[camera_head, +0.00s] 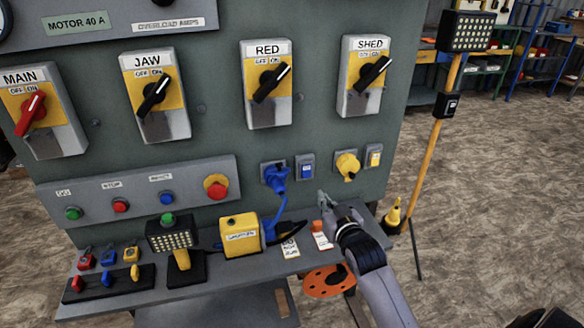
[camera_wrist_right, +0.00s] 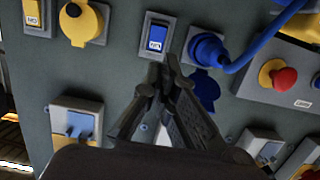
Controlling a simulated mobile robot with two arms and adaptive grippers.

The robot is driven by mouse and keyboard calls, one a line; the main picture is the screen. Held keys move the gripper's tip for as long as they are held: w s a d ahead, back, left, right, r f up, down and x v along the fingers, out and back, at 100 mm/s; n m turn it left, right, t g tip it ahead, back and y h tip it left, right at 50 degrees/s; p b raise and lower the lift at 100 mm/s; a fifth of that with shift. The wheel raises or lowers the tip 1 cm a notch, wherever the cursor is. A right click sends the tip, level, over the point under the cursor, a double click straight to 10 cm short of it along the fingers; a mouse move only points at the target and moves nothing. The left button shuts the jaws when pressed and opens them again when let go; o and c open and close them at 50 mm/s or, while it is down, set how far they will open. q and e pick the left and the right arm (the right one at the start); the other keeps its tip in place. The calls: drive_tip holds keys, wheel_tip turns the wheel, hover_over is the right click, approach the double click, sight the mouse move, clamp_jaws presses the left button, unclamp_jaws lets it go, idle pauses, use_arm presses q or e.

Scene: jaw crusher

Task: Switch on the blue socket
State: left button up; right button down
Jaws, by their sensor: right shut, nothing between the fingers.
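The blue socket (camera_head: 276,178) is on the grey panel, with a blue plug and cable in it. It also shows in the wrist view (camera_wrist_right: 207,48). A blue rocker switch (camera_head: 307,168) in a grey frame sits just right of it; in the wrist view the switch (camera_wrist_right: 156,38) is left of the socket. My right gripper (camera_head: 323,200) is shut and empty, below and a little right of the switch in the head view. In the wrist view its fingertips (camera_wrist_right: 167,62) overlap the switch's lower right edge. Contact cannot be told. My left gripper is out of view.
A yellow socket (camera_head: 347,166) and its yellow switch (camera_head: 374,156) are to the right. A red emergency button (camera_head: 216,187) is to the left. Below, a shelf (camera_head: 205,276) holds a yellow box (camera_head: 240,236), a lamp and tags. Rotary switches line the panel above.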

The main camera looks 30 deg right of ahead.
sight(305, 168)
drive_tip(key=shift+r, duration=0.85)
drive_tip(key=p+x, duration=0.1)
drive_tip(key=x, duration=1.3)
drive_tip(key=shift+w+d+r+p, duration=0.1)
drive_tip(key=shift+w+r+p, duration=0.1)
drive_tip(key=shift+p, duration=0.1)
drive_tip(key=shift+s, duration=0.1)
